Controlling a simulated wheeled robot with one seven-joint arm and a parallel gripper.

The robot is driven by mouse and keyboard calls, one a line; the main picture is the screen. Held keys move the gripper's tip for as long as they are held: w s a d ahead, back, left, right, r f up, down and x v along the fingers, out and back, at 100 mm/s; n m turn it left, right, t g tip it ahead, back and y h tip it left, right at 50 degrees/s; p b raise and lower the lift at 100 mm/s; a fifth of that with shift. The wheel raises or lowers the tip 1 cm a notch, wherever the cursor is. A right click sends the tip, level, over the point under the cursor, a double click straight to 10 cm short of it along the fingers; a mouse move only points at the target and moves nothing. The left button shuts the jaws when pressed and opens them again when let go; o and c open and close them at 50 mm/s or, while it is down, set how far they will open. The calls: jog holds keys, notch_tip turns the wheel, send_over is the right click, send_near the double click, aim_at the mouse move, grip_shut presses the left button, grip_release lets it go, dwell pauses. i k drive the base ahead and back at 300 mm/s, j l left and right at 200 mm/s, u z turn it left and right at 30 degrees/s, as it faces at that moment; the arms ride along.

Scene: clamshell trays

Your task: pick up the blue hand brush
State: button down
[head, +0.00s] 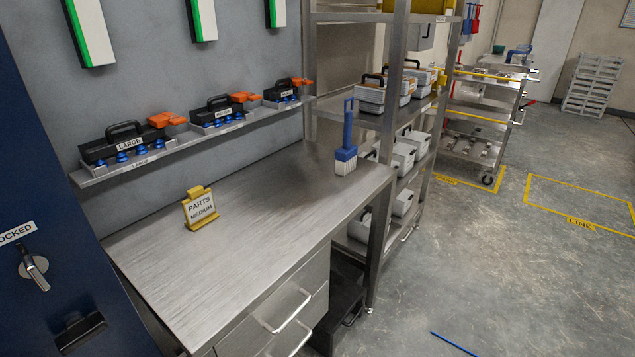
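A blue hand brush (347,137) stands upright on the steel workbench (255,215), near its far right corner. Its blue handle points up, with a loop at the top, and its pale bristles (345,166) rest on the bench top. Nothing touches its handle. My gripper is not in this view.
A yellow sign (200,208) reading "PARTS MEDIUM" stands on the bench left of the brush. A wall ledge (190,138) behind holds black-handled trays. A metal shelf rack (397,90) with grey boxes stands close right of the brush. The front bench top is clear. A blue stick (454,343) lies on the floor.

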aim_at(345, 157)
jog(key=i+u, duration=0.2)
jog(key=i, duration=0.5)
jog(key=i+l+u, duration=0.15)
jog(key=i, duration=0.55)
jog(key=i+l, duration=0.05)
